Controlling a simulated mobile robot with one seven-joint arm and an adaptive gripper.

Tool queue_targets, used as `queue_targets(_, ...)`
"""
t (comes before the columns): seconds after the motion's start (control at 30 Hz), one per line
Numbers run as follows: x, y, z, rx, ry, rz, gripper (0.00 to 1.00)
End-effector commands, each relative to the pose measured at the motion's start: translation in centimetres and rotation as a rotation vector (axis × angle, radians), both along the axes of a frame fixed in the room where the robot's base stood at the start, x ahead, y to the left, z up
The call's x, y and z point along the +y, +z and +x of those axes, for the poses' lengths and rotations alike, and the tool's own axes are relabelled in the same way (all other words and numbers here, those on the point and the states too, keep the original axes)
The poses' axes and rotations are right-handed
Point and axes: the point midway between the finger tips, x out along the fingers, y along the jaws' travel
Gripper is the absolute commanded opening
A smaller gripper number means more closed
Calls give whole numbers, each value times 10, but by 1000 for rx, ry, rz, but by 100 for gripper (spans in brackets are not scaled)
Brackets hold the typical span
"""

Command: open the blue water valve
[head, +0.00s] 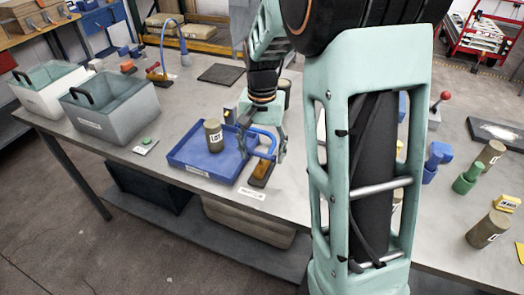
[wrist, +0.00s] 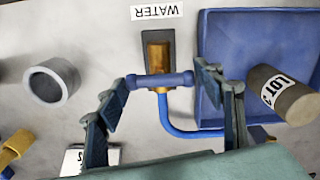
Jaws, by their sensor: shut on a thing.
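The blue water valve (wrist: 158,50) has a brass body on a dark plate, with a blue crossbar handle (wrist: 160,81) and a curved blue pipe. A WATER label (wrist: 156,12), upside down in the wrist view, lies beyond it. My gripper (wrist: 161,88) has one finger at each end of the handle and is shut on it. In the head view my gripper (head: 264,142) is low over the table at the right side of the blue tray; the valve's base (head: 261,173) shows just below it. The handle itself is hard to make out there.
The blue tray (head: 178,160) stands close beside the valve and holds a LOT cylinder (head: 213,136). A grey hollow cylinder (wrist: 51,82) stands on the other side. My arm hides the table's middle.

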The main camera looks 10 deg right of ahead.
Motion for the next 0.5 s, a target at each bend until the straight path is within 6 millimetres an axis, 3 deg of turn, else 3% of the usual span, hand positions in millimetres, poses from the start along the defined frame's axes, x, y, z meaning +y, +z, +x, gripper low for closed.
queue_targets(0.27, 1, 0, 0, -2, 36, 1, 38)
queue_targets(0.5, 0, 0, 0, -1, 169, 1, 38)
